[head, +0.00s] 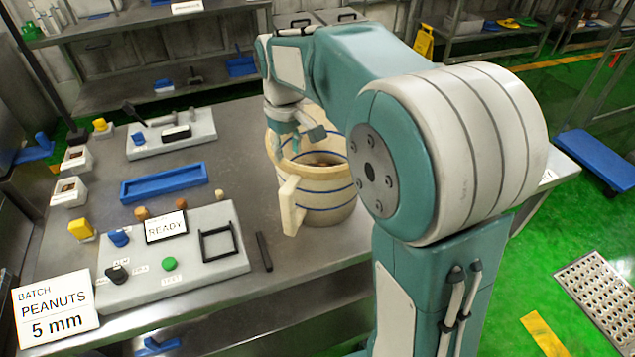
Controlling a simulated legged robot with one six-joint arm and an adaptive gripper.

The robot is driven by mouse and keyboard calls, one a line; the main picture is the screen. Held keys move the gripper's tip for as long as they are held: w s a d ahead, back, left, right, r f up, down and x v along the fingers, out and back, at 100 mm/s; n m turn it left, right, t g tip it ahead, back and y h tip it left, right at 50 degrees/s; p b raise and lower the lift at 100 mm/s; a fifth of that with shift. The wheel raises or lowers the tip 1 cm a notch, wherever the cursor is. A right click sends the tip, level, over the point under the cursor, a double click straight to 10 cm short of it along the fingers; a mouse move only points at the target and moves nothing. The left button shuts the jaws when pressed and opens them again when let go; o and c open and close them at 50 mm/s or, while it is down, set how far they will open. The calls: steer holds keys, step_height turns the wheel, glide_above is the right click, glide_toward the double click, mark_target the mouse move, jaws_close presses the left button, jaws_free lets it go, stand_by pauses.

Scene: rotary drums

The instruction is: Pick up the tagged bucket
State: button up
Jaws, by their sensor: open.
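A cream bucket (322,207) with blue bands stands upright on the metal table, right of the control panel. A pale block-like piece (290,205) sticks out on its front left side; I cannot tell whether it is a tag or a handle. Some brown content shows inside the rim. My gripper (299,145) is open above the back left of the bucket's rim, pointing down. My own arm hides the bucket's right side. A similar cream banded surface shows behind the gripper; I cannot tell whether it is a second bucket.
The metal table (305,270) carries a control panel (215,245) with a READY sign (166,227), a blue tray (163,182), a second panel (195,138) and a peanuts batch card (56,308). A short dark bar (264,251) lies left of the bucket.

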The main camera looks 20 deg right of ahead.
mark_target(287, 165)
steer(key=f, duration=0.4)
steer(key=shift+s+a+f, duration=0.25)
steer(key=shift+s+a, duration=0.05)
steer(key=shift+s, duration=0.05)
steer(key=shift+d+f, duration=0.1)
steer(key=shift+f, duration=0.25)
jaws_close()
steer(key=shift+r, duration=0.1)
